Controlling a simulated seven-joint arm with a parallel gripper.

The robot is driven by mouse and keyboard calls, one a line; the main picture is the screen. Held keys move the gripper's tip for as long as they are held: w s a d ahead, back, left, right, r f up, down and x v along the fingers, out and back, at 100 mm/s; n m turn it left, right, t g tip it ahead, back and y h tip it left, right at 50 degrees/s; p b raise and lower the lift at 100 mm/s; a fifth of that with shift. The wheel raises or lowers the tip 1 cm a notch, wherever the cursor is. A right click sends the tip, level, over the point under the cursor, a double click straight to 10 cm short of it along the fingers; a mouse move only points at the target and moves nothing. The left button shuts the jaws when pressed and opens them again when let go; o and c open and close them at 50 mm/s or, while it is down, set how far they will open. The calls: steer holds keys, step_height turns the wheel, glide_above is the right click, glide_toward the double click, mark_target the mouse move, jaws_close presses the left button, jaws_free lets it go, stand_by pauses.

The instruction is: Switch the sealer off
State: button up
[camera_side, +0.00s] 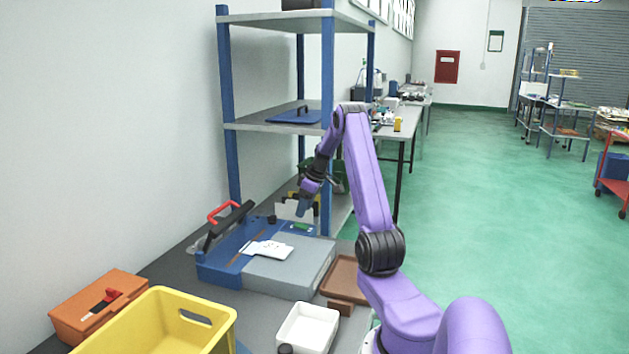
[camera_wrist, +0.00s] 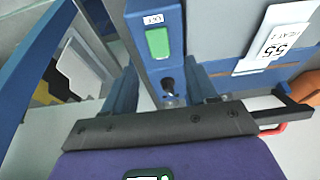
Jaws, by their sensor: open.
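The sealer (camera_side: 285,275) is a blue and grey machine on the bench, with its red-handled arm (camera_side: 225,212) raised. A green switch (camera_wrist: 157,42) sits on its blue end panel beside a small white label; it also shows in the side view (camera_side: 300,227). I cannot read the switch position.
A white labelled packet (camera_side: 268,250) lies on the sealer. An orange box (camera_side: 100,300), a yellow crate (camera_side: 190,300), a white tub (camera_side: 308,325) and a brown tray (camera_side: 345,277) stand around it. A blue-post shelf (camera_side: 327,150) rises close behind my gripper.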

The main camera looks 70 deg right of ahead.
steer(key=v, duration=1.2)
steer(key=w+a+n+y, duration=0.1)
steer(key=w+a, duration=0.3)
steer(key=a, duration=0.4)
steer(key=w+a+n, duration=0.1)
steer(key=w+a, duration=0.3)
steer(key=a, duration=0.3)
steer(key=a+n+g, duration=0.2)
steer(key=a+n, duration=0.1)
steer(key=a, duration=1.8)
steer(key=s+a+f+n+g, duration=0.2)
steer(key=s+a+n, duration=0.2)
steer(key=s+a, duration=0.8)
steer(key=s+a+f+n, duration=0.1)
steer(key=s+a, duration=0.1)
steer(key=s, duration=0.4)
steer(key=s+a+f+n, duration=0.2)
steer(key=s, duration=0.5)
steer(key=shift+s+a+n+h, duration=0.25)
steer(key=shift+s+n+h, duration=0.05)
